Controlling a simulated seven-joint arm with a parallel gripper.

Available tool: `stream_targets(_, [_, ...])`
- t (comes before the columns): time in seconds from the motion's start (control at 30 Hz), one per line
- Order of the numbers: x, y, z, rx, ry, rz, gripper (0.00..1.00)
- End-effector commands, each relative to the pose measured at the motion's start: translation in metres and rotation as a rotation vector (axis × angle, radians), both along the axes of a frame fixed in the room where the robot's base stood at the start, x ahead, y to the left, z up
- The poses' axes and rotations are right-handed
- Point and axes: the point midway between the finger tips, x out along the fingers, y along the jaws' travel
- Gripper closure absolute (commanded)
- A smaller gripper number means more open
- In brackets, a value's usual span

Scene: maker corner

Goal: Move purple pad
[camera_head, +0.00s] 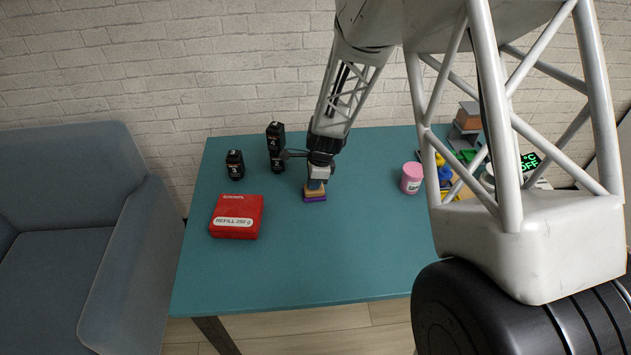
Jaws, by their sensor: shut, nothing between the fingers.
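The purple pad (315,199) lies on the teal table (330,255) near its middle. A tan block (315,191) sits on top of it and covers most of it, so only the pad's front edge shows. My gripper (317,182) points down at the top of this small stack. Its fingers are small in the picture and partly hidden by the gripper body. It is shut with nothing held. I cannot tell whether the fingertips touch the tan block.
A red box (237,217) lies front left. A pink jar (411,178) stands right, near clutter partly behind my arm. The table's front middle is clear. A grey sofa (75,240) adjoins the left.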

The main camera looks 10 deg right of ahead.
Motion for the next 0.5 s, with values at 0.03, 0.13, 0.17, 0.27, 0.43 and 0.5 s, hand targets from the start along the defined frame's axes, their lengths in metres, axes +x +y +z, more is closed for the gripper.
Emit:
stream_targets(0.03, [-0.004,0.000,-0.008,-0.002,0.010,0.001,1.00])
stream_targets(0.13, [-0.004,-0.001,-0.009,-0.002,0.012,0.000,1.00])
stream_targets(0.17, [-0.004,-0.001,-0.009,-0.003,0.012,0.000,1.00])
stream_targets(0.27, [-0.005,-0.001,-0.011,-0.003,0.014,0.000,1.00])
stream_targets(0.43, [-0.006,-0.011,-0.013,-0.004,0.017,-0.001,1.00])
stream_targets(0.5, [-0.007,-0.019,-0.014,-0.004,0.020,-0.003,1.00])
